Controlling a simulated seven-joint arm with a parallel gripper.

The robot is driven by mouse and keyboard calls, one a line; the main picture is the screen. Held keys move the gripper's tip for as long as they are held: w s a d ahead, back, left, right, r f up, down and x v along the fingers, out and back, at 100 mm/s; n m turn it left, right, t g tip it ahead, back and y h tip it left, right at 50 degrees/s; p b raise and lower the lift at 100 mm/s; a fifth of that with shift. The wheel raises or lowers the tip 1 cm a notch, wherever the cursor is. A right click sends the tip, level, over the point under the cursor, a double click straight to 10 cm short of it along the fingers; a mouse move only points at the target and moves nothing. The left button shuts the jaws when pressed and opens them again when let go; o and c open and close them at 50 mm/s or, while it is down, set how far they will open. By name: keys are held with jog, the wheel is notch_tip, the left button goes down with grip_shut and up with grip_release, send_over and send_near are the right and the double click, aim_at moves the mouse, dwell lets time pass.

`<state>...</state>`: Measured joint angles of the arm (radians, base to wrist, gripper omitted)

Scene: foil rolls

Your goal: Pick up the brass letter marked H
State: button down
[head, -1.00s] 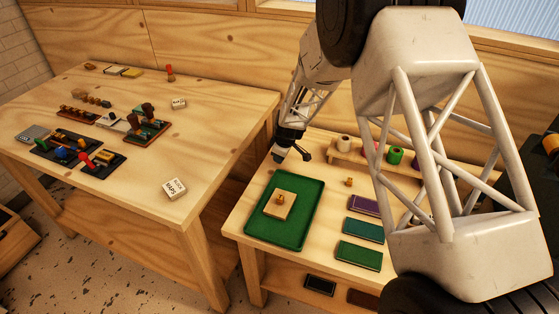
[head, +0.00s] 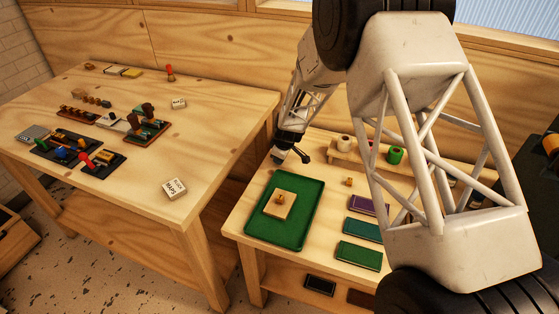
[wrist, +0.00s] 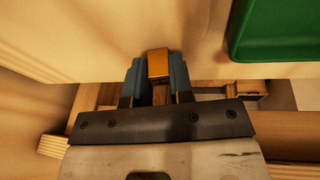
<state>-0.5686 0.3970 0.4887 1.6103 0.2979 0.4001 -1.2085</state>
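My gripper (wrist: 158,72) has its two blue-grey fingers close against both sides of a brass-coloured block (wrist: 158,64) in the wrist view. No letter can be read on the block. In the head view my gripper (head: 289,154) is above the back left edge of the smaller table, behind the green tray; the block in it is too small to make out there. Another small brass piece (head: 349,182) stands on the table right of the tray. A further small brass-coloured piece sits on a wooden block (head: 278,205) in the tray; its marking is unreadable.
The green tray (head: 253,231) lies at the table's left; its corner shows in the wrist view (wrist: 280,30). Purple, teal and green pads (head: 358,255) lie to its right. A rack (head: 345,158) with rolls stands behind. A larger cluttered table (head: 150,205) is at the left.

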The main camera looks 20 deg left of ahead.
jog(key=shift+r, duration=0.15)
jog(key=shift+r, duration=1.5)
jog(key=shift+s+d+r, duration=0.15)
jog(key=shift+s+d, duration=0.05)
jog(key=shift+s, duration=0.05)
jog(key=s+d, duration=0.2)
jog(key=s, duration=0.2)
jog(key=s+d+r, duration=0.1)
jog(key=s+d, duration=0.2)
jog(key=s, duration=0.1)
jog(key=s+d, duration=0.3)
jog(key=s, duration=0.2)
jog(key=shift+d+r, duration=0.2)
